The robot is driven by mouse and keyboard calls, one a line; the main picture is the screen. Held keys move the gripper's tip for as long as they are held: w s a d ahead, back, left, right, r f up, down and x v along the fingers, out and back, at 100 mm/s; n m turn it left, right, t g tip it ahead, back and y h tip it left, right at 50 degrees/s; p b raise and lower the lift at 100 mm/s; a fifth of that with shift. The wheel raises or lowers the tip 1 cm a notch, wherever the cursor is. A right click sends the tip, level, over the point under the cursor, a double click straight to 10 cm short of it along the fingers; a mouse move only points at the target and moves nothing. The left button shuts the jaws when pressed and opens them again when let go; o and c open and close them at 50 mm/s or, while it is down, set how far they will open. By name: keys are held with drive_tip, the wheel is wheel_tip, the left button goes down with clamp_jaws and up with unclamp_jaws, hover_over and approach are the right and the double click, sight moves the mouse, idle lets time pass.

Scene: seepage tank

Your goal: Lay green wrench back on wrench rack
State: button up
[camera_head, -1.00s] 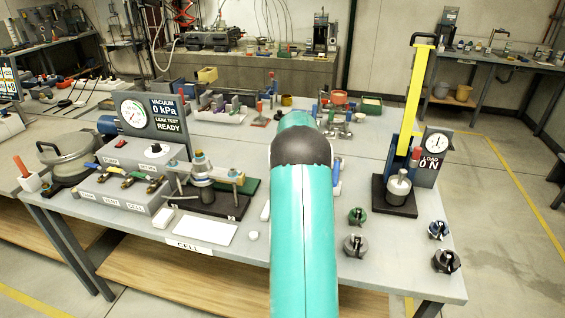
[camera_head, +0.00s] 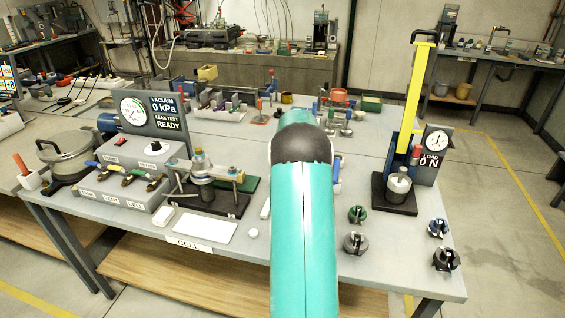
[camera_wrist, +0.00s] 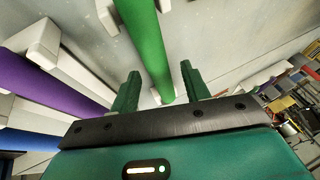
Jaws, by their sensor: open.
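The green wrench (camera_wrist: 146,42) shows in the wrist view as a long green bar running down from the top edge. Small white blocks of the rack (camera_wrist: 107,14) sit close beside its upper part and near its lower end. I cannot tell whether it rests fully on them. My gripper (camera_wrist: 160,73) is open, with one dark green finger on each side of the bar's lower part. A gap shows on both sides of the bar. In the head view my teal arm hides the gripper, and I cannot make out the green wrench there.
A purple bar (camera_wrist: 35,82) and a blue bar (camera_wrist: 30,140) lie left of the gripper, near white blocks. In the head view, a gauge stand (camera_head: 152,110), a yellow-levered press (camera_head: 415,95) and several small knobs (camera_head: 355,243) stand on the grey bench around my arm.

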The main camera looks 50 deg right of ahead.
drive_tip(key=v, duration=1.3)
drive_tip(key=shift+r, duration=0.2)
drive_tip(key=shift+a, duration=0.2)
drive_tip(key=a+r+n+y, duration=0.1)
drive_tip(key=a+r+n, duration=0.35)
drive_tip(key=a, duration=1.25)
drive_tip(key=a+r+n+y, duration=0.1)
drive_tip(key=a+r+n, duration=0.35)
drive_tip(key=a, duration=1.25)
drive_tip(key=s+a+f+n, duration=0.2)
drive_tip(key=s+a+n, duration=0.3)
drive_tip(key=s+a, duration=1.1)
drive_tip(key=a, duration=0.4)
drive_tip(key=shift+f+t+y, duration=0.3)
drive_tip(key=shift+f+y, duration=0.05)
drive_tip(key=shift+y, duration=0.05)
drive_tip(key=shift+s, duration=0.15)
drive_tip(key=shift+c, duration=1.2)
drive_tip(key=shift+d, duration=0.15)
